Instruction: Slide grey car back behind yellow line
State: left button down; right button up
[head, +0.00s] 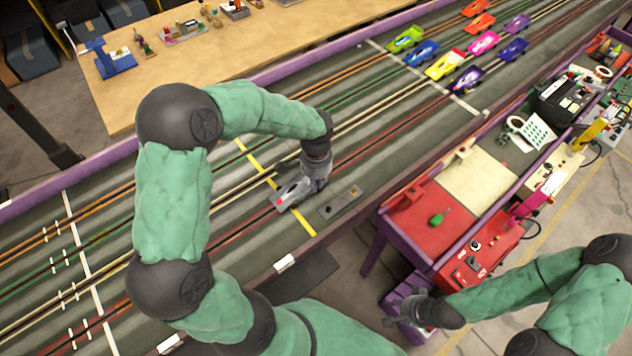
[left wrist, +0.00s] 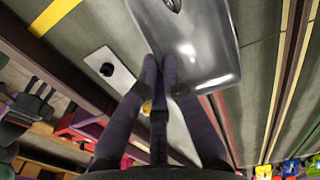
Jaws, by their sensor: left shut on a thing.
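The grey car (head: 287,196) is on the slot track, at the yellow line (head: 256,165); its lower left end appears to overlap the line. My left gripper (head: 303,180) comes down on the car's upper right end and is shut on it. In the left wrist view, the car's shiny grey body (left wrist: 195,45) lies under the fingertips (left wrist: 160,68), and a piece of the yellow line (left wrist: 52,16) shows at top left. The part of the car under my fingers is hidden. My right gripper (head: 398,315) is low at the right, away from the track; its finger opening is unclear.
A flat grey plate with a dark knob (head: 341,203) lies beside the car. Several coloured cars (head: 445,65) stand farther up the track. A white line (head: 90,270) crosses the track at lower left. A red and purple workbench (head: 435,215) stands at the right. The track between yellow and white lines looks clear.

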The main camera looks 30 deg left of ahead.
pick_arm(q)
jog(key=shift+w+d+p, duration=0.1)
jog(key=shift+w+d, duration=0.25)
jog(key=shift+w, duration=0.55)
jog(key=shift+w+d+p, duration=0.1)
jog(key=shift+w+d, duration=0.3)
jog(key=shift+w, duration=0.5)
jog(key=shift+w+d+p, duration=0.1)
jog(key=shift+w+d, duration=0.25)
jog(key=shift+w, duration=0.55)
jog(key=c, duration=1.3)
grip_release()
notch_tip(320, 180, up, 12)
jog(key=shift+r, duration=0.1)
